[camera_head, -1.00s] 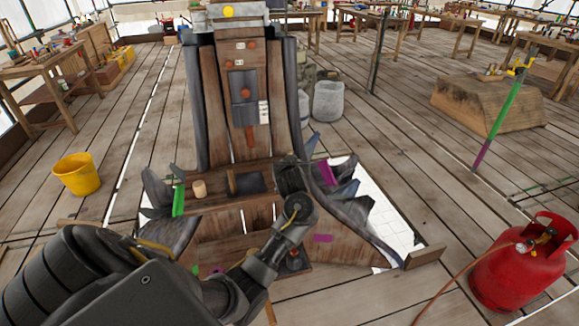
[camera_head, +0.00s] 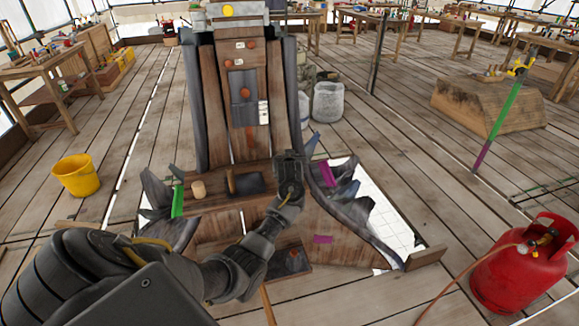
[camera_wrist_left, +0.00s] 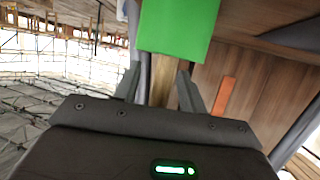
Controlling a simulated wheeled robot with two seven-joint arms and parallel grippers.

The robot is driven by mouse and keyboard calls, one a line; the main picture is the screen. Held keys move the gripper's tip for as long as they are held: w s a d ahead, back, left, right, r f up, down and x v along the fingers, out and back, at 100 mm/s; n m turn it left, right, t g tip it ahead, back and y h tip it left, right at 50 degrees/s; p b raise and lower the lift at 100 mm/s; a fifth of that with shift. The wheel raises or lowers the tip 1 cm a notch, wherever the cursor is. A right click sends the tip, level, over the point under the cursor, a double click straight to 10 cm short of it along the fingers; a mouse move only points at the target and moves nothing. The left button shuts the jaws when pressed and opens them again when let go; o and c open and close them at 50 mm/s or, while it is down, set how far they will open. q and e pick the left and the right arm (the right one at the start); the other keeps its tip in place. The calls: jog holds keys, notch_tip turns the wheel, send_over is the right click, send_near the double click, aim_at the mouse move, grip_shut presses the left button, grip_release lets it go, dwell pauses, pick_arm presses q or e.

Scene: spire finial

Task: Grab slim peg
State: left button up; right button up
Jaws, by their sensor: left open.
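My left gripper (camera_head: 290,158) is in front of the right side of the wooden spire base, its fingers hidden behind my wrist in the head view. In the left wrist view my left gripper (camera_wrist_left: 160,85) shows two dark fingers, open, with a narrow tan upright strip (camera_wrist_left: 164,75) seen between them; I cannot tell if this is the slim peg or whether they touch. A green block (camera_wrist_left: 180,28) hangs above the fingertips. In the head view a thin brown upright stick (camera_head: 229,181) and a thicker tan peg (camera_head: 199,189) stand on the ledge left of my gripper.
The tall wooden spire (camera_head: 226,95) rises behind the ledge. Grey jagged pieces flank it, with a green block (camera_head: 178,202) at left and a magenta block (camera_head: 327,173) at right. A red gas cylinder (camera_head: 520,265) stands at right, a yellow bucket (camera_head: 76,175) at left.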

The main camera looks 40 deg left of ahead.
pick_arm(q)
grip_shut()
jog(key=shift+r, duration=0.1)
notch_tip(320, 180, up, 10)
dwell(0.6)
